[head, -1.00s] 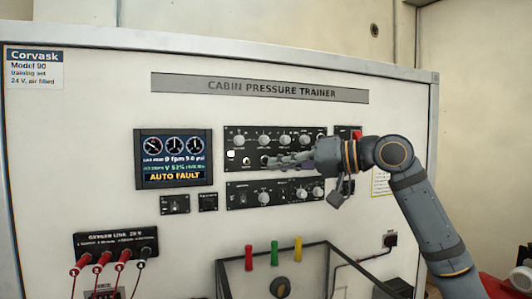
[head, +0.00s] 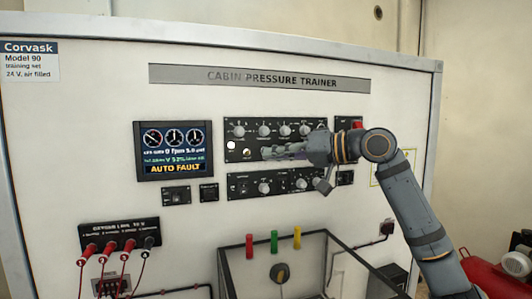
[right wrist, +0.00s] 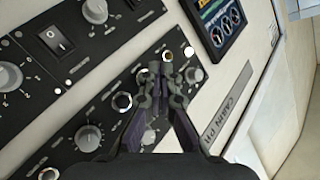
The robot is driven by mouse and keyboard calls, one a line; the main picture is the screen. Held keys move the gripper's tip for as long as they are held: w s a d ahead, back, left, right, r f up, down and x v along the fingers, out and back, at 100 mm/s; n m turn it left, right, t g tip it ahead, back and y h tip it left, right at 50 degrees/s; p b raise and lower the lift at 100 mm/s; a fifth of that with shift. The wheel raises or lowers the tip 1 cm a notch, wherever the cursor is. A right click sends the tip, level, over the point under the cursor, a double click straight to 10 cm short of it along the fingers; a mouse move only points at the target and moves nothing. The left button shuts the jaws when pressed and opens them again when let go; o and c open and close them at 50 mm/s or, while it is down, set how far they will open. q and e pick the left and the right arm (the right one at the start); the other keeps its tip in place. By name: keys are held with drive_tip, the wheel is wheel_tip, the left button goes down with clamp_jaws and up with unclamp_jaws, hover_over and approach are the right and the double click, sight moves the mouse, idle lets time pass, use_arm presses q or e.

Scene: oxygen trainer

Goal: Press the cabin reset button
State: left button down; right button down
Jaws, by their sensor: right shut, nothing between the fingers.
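The black upper control panel (head: 318,127) has a row of knobs, a lit white button (head: 231,145) at its left and a small round chrome-rimmed control (head: 247,152) beside it. The labels are too small to read, so I cannot tell which is the cabin reset button. My right gripper (head: 266,153) is shut and empty, pointing left across this panel. In the right wrist view its fingertips (right wrist: 166,58) overlap a small bright round control, with the white button (right wrist: 189,51) next to them. I cannot tell if they touch. My left gripper is not in view.
The display (head: 174,151) left of the panel reads AUTO FAULT. A lower panel (head: 290,183) with knobs and a switch (right wrist: 58,40) lies close below. Red plugs with cables (head: 110,247) and a dark-framed box with coloured handles (head: 274,240) are lower down.

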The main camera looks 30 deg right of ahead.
drive_tip(key=shift+w, duration=0.1)
idle(0.7)
drive_tip(key=shift+w+d+p, duration=0.15)
drive_tip(key=shift+w+p, duration=0.15)
drive_tip(key=shift+p, duration=0.05)
drive_tip(key=shift+w+d+p, duration=0.1)
drive_tip(key=shift+w+p, duration=0.3)
drive_tip(key=shift+p, duration=0.1)
idle(0.7)
idle(0.6)
drive_tip(key=shift+s+a+b, duration=0.2)
drive_tip(key=shift+s+b, duration=0.45)
drive_tip(key=shift+b, duration=0.15)
